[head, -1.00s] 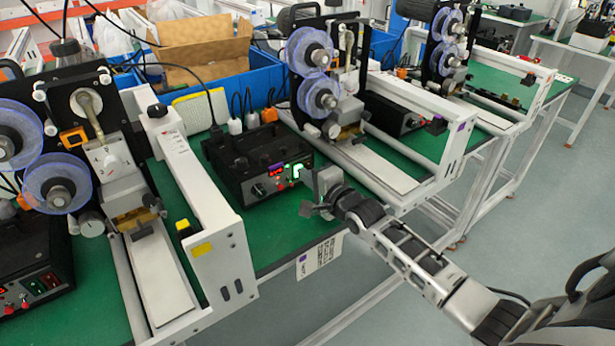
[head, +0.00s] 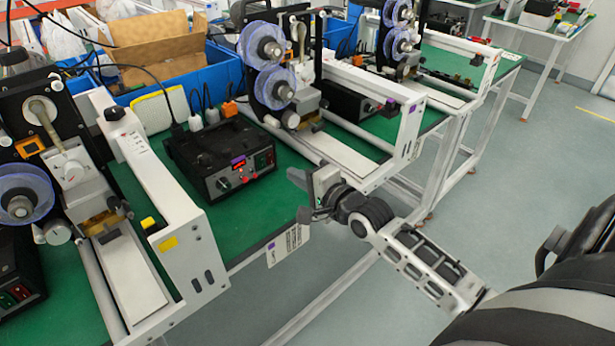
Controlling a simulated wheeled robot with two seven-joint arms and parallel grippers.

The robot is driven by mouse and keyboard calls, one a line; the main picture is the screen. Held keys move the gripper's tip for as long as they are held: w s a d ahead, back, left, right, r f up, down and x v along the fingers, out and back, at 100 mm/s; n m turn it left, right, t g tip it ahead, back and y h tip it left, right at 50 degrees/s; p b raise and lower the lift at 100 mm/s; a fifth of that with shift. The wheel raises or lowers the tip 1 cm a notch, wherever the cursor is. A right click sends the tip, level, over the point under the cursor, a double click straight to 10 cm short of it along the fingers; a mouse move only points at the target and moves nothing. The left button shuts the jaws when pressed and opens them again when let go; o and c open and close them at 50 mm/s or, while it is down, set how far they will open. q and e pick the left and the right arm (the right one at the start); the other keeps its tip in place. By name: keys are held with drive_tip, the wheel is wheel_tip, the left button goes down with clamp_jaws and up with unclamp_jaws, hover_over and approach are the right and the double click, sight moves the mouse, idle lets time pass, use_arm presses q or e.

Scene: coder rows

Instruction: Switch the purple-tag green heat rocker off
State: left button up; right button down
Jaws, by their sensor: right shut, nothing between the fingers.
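The black control box (head: 205,160) with a purple tag (head: 238,160) stands on the green bench in the middle. Its front panel has a lit red display, a knob (head: 223,183), a red button and, at the right end, the green rocker (head: 262,160). The rocker looks dark green, without a bright glow; its tilt is too small to tell. My right gripper (head: 308,196) is shut and empty. It is in front and to the right of the panel, apart from it, and does not cover the rocker. My left gripper is not in view.
A white machine rail (head: 165,200) stands left of the box, and another machine with blue reels (head: 272,70) stands behind right. A white label card (head: 287,245) hangs at the bench's front edge. Another control box (head: 20,290) is at far left. Bench space before the box is clear.

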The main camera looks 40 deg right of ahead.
drive_tip(key=shift+s+d+r, duration=0.1)
drive_tip(key=shift+s+r, duration=0.3)
drive_tip(key=shift+s, duration=0.3)
drive_tip(key=shift+s+d+r, duration=0.1)
drive_tip(key=shift+s+r, duration=0.25)
drive_tip(key=shift+s, duration=0.3)
